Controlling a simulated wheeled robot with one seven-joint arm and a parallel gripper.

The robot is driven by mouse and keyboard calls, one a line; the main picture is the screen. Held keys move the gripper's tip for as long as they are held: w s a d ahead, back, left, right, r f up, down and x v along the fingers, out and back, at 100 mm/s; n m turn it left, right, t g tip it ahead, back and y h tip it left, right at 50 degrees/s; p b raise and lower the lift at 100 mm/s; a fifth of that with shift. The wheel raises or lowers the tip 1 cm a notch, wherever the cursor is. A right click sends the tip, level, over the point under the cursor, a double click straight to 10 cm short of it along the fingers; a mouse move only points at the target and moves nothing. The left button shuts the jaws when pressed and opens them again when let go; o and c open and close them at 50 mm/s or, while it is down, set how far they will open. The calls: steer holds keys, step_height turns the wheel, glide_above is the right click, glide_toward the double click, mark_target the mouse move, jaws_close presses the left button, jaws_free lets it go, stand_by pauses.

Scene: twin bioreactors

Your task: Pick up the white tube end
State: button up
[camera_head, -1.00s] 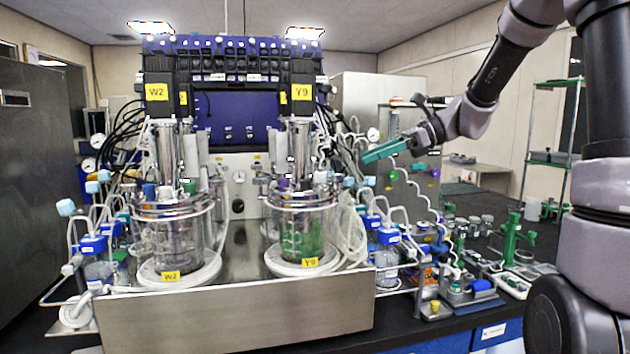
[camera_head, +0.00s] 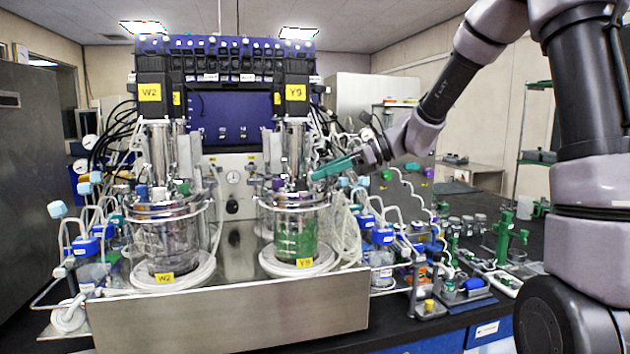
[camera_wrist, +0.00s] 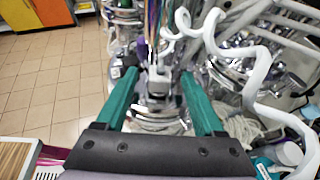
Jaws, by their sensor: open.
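My gripper (camera_head: 318,174) has teal fingers and is near the top right of the Y9 vessel (camera_head: 297,232) in the head view. In the wrist view its two fingers (camera_wrist: 158,78) are spread apart, with nothing visibly clamped between them. A thick white tube (camera_wrist: 262,62) curves from the top middle of the wrist view down the right side. A small pale piece (camera_wrist: 159,74) shows between the fingertips; I cannot tell whether it is the white tube end. In the head view I cannot single out the tube end among the white tubing (camera_head: 345,232).
The W2 vessel (camera_head: 165,240) stands to the left of Y9 in a steel tray (camera_head: 235,310). Blue-capped bottles (camera_head: 382,250) and more tubes crowd the right side. A green stand (camera_head: 503,237) is farther right on the black bench.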

jaws_close()
steer(key=shift+r, duration=0.1)
